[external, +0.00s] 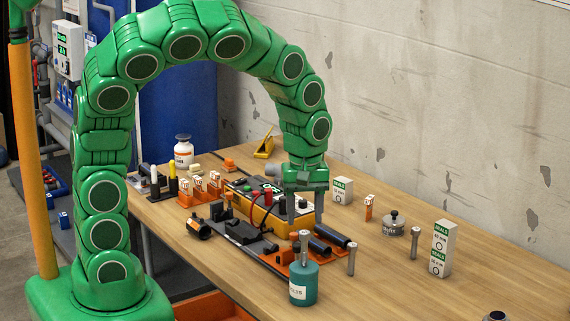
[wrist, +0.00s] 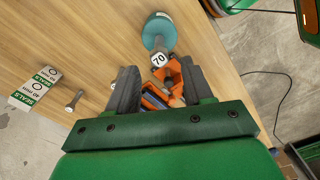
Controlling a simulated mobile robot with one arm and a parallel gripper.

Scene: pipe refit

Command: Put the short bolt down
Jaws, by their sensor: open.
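My gripper (external: 305,215) points down above the work area on the bench. Its two fingers are apart, and in the wrist view (wrist: 150,95) nothing is clearly held between them. Several grey bolts stand upright: one bolt (external: 304,246) by the teal jar, one bolt (external: 351,258) to its right, and one bolt (external: 414,243) near the seals box. The last bolt also shows in the wrist view (wrist: 73,102). A round white face marked 70 (wrist: 158,60) shows just beyond the fingertips, beside the teal jar. I cannot tell which bolt is the short one.
The teal jar (external: 304,284) stands at the front, also in the wrist view (wrist: 158,33). Orange clamp parts (wrist: 171,78) and black pipe pieces (external: 334,235) lie below my gripper.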

